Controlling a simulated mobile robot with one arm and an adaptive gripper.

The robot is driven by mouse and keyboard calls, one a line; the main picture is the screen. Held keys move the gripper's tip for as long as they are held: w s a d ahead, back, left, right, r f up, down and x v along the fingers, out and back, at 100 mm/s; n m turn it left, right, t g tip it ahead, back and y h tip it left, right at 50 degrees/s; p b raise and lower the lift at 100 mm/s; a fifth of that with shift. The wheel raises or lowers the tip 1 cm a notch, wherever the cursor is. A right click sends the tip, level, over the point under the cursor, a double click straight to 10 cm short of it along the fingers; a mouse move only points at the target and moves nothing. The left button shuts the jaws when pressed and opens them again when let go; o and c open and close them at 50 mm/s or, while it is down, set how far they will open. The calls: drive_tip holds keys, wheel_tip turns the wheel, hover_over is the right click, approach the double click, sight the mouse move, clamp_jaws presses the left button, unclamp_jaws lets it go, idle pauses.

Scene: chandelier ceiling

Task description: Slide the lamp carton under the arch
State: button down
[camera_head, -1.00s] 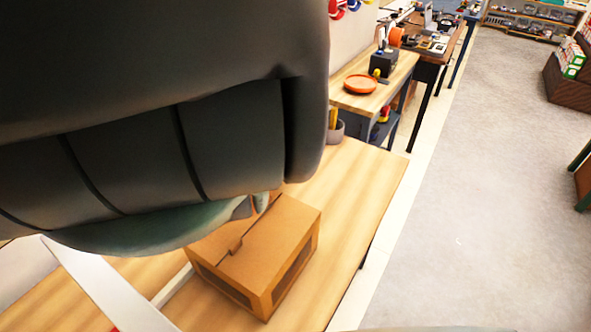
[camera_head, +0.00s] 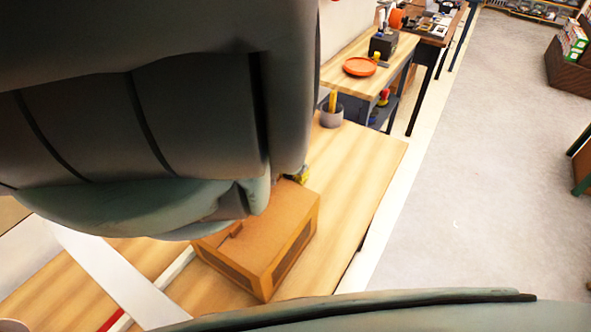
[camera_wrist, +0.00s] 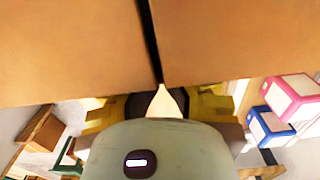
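The lamp carton (camera_head: 262,240) is a brown cardboard box with dark side windows, standing upright on the wooden table. My arm covers its far left part in the head view. In the wrist view the carton (camera_wrist: 235,45) fills the top, with a dark slit down its middle. My gripper (camera_wrist: 160,102) is right by the carton; its yellow parts show on both sides, but its fingertips are not clear. A small yellow part (camera_head: 298,176) shows at the carton's far edge in the head view. A white flat bar (camera_head: 110,272), perhaps part of the arch, lies left of the carton.
The wooden table (camera_head: 355,165) is bare right of the carton, up to its right edge. A grey pot (camera_head: 331,115) stands at its far end. A second bench with an orange dish (camera_head: 360,66) lies beyond. Open floor (camera_head: 480,170) is to the right.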

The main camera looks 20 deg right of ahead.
drive_tip(key=shift+s+a+p, duration=0.3)
drive_tip(key=shift+a, duration=0.1)
drive_tip(key=shift+s, duration=0.1)
drive_tip(key=s+a+p, duration=1.4)
drive_tip(key=s+a, duration=0.2)
drive_tip(key=a, duration=0.5)
drive_tip(key=shift+s+a, duration=0.3)
drive_tip(key=shift+s, duration=0.1)
